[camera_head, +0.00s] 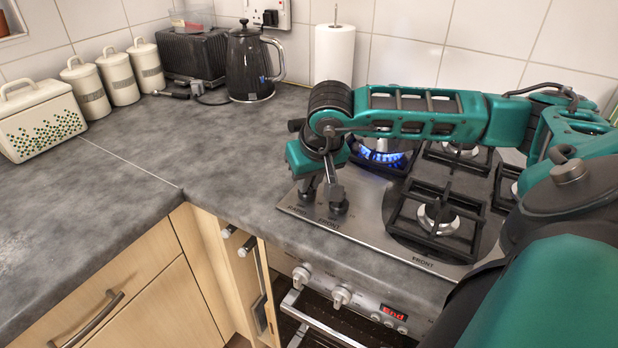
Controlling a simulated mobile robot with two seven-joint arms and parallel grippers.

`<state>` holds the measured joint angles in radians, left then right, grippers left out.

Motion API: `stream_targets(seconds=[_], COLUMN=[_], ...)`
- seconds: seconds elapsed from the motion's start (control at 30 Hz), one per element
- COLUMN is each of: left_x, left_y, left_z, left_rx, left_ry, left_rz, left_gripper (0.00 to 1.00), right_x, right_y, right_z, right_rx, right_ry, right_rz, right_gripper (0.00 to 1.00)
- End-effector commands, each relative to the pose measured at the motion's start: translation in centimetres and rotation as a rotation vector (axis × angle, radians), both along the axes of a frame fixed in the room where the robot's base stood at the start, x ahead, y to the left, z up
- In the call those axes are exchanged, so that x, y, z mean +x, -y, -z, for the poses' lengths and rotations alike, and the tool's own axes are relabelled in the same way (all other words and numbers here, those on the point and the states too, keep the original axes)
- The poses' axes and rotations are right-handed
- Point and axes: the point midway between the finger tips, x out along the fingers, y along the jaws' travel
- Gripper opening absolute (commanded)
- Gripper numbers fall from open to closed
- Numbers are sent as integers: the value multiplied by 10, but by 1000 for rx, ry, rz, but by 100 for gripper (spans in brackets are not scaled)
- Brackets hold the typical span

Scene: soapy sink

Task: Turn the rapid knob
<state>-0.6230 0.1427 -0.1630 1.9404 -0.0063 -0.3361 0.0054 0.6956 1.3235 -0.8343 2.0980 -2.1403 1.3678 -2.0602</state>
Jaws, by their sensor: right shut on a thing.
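The gas hob (345,228) is a steel plate with small dark control knobs at its left front corner. One knob (339,206) shows just in front of my right gripper's fingers. My right gripper (320,192) reaches down from above with its fingers low among these knobs. It is shut on a knob there, which the fingers largely hide. I cannot read the label of the held knob. My left gripper is out of view.
Black pan supports (437,220) cover the hob's right part. Oven knobs (342,295) and a lit display stand below the front edge. A kettle (248,62), paper towel roll (334,52) and canisters (117,75) stand at the back.

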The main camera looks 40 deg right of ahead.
Motion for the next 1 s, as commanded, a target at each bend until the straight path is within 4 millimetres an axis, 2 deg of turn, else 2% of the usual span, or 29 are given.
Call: stream_targets(seconds=[0.37, 0.63, 1.0], left_x=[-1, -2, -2], left_y=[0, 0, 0], left_z=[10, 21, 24], left_rx=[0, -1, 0], left_ry=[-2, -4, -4], left_rz=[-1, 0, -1], left_gripper=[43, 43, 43], right_x=[1, 3, 5], right_y=[-2, -4, -6], right_z=[1, 1, -1], right_rx=[1, 2, 1], right_ry=[1, 3, 1], right_rz=[116, 343, 679], right_gripper=[0, 0, 0])
